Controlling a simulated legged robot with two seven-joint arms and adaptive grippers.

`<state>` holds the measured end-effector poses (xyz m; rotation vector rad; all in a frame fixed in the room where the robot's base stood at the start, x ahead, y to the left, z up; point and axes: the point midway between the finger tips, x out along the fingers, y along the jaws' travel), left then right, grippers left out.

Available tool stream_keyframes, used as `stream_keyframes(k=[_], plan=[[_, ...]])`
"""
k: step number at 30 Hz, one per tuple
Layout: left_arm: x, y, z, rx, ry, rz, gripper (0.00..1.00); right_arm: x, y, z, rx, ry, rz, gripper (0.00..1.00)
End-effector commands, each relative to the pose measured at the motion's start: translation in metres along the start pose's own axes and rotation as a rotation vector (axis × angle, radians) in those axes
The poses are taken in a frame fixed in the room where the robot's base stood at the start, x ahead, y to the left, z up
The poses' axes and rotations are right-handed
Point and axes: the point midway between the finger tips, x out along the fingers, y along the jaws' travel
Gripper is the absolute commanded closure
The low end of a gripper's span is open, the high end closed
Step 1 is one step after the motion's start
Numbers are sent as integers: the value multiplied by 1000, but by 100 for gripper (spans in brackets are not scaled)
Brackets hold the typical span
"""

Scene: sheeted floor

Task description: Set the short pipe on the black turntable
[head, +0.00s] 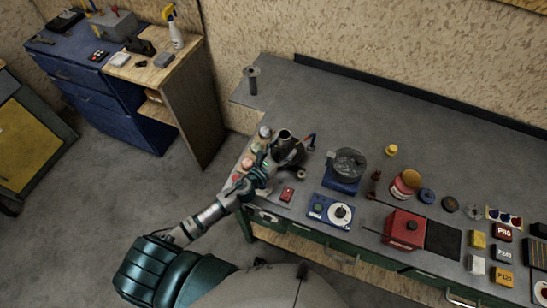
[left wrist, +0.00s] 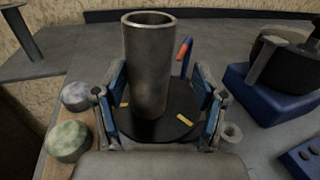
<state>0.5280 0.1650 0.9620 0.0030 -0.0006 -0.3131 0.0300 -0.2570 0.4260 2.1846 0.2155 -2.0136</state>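The short pipe (left wrist: 149,70) is a grey metal tube standing upright in the left wrist view, its lower end over the black turntable (left wrist: 183,132), a dark disc with yellow marks. It appears to rest on the disc, off its centre, though the contact is hard to make out. In the head view the pipe (head: 285,138) shows beyond my left gripper (head: 279,160). In the left wrist view my left gripper (left wrist: 162,92) is open, its blue-sided fingers either side of the pipe, with a clear gap on the right. My right gripper is not in view.
A round dark machine on a blue base (head: 341,186) stands right of the turntable. Pale round knobs (left wrist: 68,140) lie left of it, a hex nut (left wrist: 232,133) to its right. A red-tipped tool (left wrist: 184,52) stands behind. The bench's back is clear.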

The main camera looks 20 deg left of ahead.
Motion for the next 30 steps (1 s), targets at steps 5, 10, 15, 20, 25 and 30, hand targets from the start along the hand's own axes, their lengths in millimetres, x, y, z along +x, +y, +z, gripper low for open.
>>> stream_keyframes(k=[5,10,15,20,25,30], plan=[[-44,-1,-4,0,4,-1,29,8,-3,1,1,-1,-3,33],[-75,-1,-3,1,2,0,29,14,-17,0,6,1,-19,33],[-90,-3,-1,4,1,1,29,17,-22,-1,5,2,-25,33],[-92,-2,1,4,0,0,29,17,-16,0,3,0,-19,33],[-93,-1,0,2,0,0,29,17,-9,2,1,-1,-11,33],[-92,-1,0,2,0,0,29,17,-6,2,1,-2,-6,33]])
